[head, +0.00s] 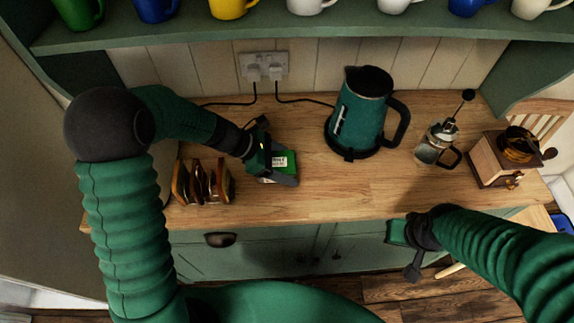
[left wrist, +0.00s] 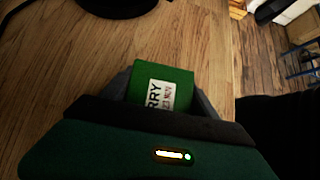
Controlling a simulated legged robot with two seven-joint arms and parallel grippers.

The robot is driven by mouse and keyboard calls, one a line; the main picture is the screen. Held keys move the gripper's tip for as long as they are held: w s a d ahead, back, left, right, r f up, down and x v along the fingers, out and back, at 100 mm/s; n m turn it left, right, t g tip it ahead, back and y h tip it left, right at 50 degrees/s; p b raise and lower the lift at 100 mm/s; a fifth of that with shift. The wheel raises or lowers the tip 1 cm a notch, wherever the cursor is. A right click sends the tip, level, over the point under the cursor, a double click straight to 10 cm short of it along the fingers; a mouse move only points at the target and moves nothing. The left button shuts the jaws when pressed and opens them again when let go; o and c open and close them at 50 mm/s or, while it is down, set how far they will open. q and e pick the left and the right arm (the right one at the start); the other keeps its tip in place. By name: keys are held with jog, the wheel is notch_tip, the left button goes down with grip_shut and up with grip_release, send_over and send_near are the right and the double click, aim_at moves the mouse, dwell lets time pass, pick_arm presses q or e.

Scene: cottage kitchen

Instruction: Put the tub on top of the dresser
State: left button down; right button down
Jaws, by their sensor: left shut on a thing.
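The tub (head: 285,159) is small and green with a white label. My left gripper (head: 278,168) is shut on it, over the wooden top of the green dresser (head: 310,200). In the left wrist view the tub (left wrist: 160,85) sits between the two fingers (left wrist: 163,100), its label partly hidden by the gripper body. I cannot tell whether its underside touches the wood. My right gripper (head: 408,247) is in front of the dresser's front edge, away from the tub, and its fingers are not clear.
A toast rack (head: 202,184) stands left of the tub. A dark teal kettle (head: 362,112), a French press (head: 438,142) and a coffee grinder (head: 500,160) stand to the right. A shelf (head: 300,30) with several mugs runs above. The dresser top's front middle is clear.

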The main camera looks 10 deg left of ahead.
pick_arm(q)
jog(key=shift+s+d, duration=0.2)
jog(key=shift+d, duration=0.15)
jog(key=shift+c, duration=1)
grip_release()
jog(key=shift+d, duration=0.15)
jog(key=shift+a, duration=0.2)
jog(key=shift+w, duration=0.1)
jog(key=shift+a+r, duration=0.1)
jog(key=shift+r, duration=0.1)
jog(key=v, duration=1.1)
jog(key=shift+a+r, duration=0.25)
jog(key=shift+a, duration=0.05)
